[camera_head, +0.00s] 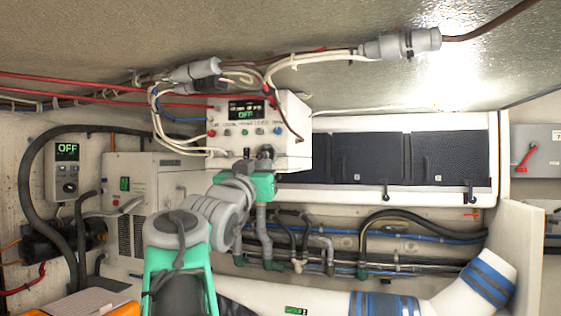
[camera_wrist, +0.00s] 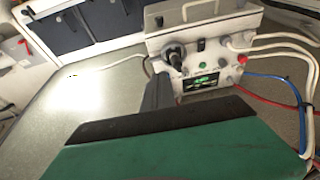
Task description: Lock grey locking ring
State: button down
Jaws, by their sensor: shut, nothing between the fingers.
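A grey cylindrical connector with a wider grey collar (camera_head: 408,43) hangs under the ceiling at upper right, joining a white cable and a brown cable. A second grey connector (camera_head: 195,70) with a dark end sits left of centre. I cannot tell which one carries the locking ring, or whether either ring is locked. My gripper (camera_head: 262,155) is shut and empty in front of the lower edge of the white control box (camera_head: 290,110), below and apart from both connectors. In the wrist view my dark fingers (camera_wrist: 159,90) point toward the box, where a dark round fitting (camera_wrist: 174,52) shows.
White, red and blue cables run around the box and along the ceiling. Dark panels (camera_head: 375,157) stand to the right. Hoses and pipes (camera_head: 390,262) run below. A display unit reading OFF (camera_head: 67,168) hangs at left. Open space lies under the ceiling connector at right.

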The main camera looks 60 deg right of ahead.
jog(key=shift+s+d+r+m, duration=0.1)
jog(key=shift+s+r+m, duration=0.2)
jog(key=shift+s+r, duration=0.2)
jog(key=p, duration=0.5)
send_near(285, 144)
jog(key=x, duration=0.4)
jog(key=shift+r, duration=0.1)
jog(key=shift+w+d, duration=0.1)
jog(key=shift+d, duration=0.35)
